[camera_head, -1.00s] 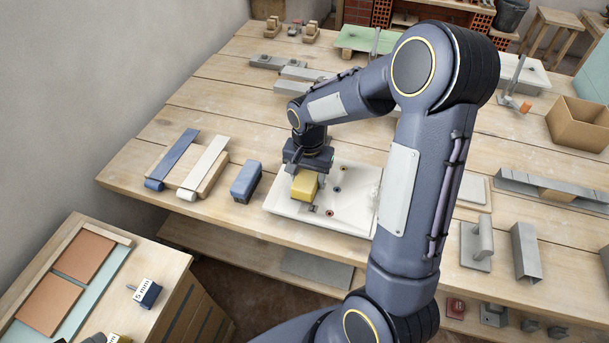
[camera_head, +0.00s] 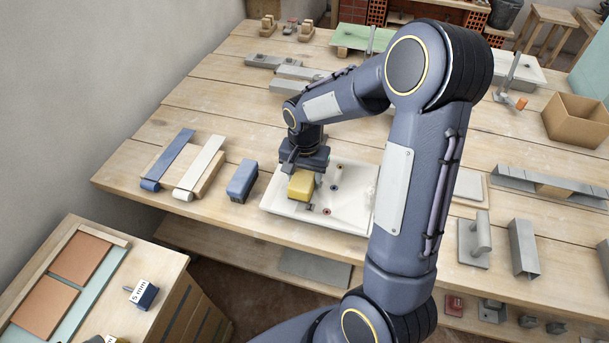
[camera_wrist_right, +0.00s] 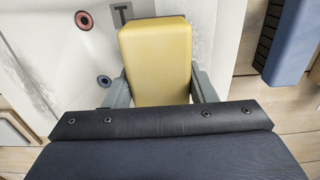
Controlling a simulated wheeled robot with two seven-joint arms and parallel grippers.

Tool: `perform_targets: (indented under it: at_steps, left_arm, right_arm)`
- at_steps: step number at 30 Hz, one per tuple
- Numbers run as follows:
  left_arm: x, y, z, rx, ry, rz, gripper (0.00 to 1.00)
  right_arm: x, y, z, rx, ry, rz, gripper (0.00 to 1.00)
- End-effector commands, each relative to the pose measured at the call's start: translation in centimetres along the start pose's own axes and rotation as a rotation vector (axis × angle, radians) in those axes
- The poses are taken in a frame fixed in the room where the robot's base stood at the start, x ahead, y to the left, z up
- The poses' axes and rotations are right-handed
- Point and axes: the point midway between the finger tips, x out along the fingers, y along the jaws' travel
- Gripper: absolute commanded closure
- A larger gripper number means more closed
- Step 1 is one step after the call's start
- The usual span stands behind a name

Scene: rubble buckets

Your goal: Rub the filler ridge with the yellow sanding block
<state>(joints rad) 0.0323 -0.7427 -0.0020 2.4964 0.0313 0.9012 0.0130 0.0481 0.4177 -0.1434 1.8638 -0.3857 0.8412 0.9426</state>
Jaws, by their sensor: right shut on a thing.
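The yellow sanding block (camera_head: 301,185) is held in my right gripper (camera_head: 306,172), over the left part of a white panel (camera_head: 343,216). In the right wrist view the yellow block (camera_wrist_right: 156,60) sits between the two grey fingers of the right gripper (camera_wrist_right: 158,88), which are shut on it. The white panel (camera_wrist_right: 60,55) lies beneath, with a grey smeared patch beside the block. I cannot tell whether the block touches the panel. The filler ridge is not clearly visible; the block and gripper may hide it. My left gripper is not in view.
A blue block (camera_head: 241,181) stands just left of the panel. Blue and white strips on boards lie further left. A grey trowel-like tool (camera_head: 473,240) and a metal channel (camera_head: 523,249) are to the right. Coloured round marks show on the panel.

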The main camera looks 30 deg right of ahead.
Motion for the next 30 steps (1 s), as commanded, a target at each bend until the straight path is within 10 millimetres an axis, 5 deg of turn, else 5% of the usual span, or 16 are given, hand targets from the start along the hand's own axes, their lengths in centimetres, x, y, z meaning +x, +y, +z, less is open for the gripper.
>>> perform_targets:
  at_steps: [14, 30]
  left_arm:
    - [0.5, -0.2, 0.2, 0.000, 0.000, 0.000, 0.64]
    - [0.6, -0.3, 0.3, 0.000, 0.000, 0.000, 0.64]
  right_arm:
    - [0.7, -0.2, 0.0, -0.001, 0.000, 0.000, 0.75]
    - [1.2, -4.6, 0.1, -0.001, -0.002, 0.000, 0.75]
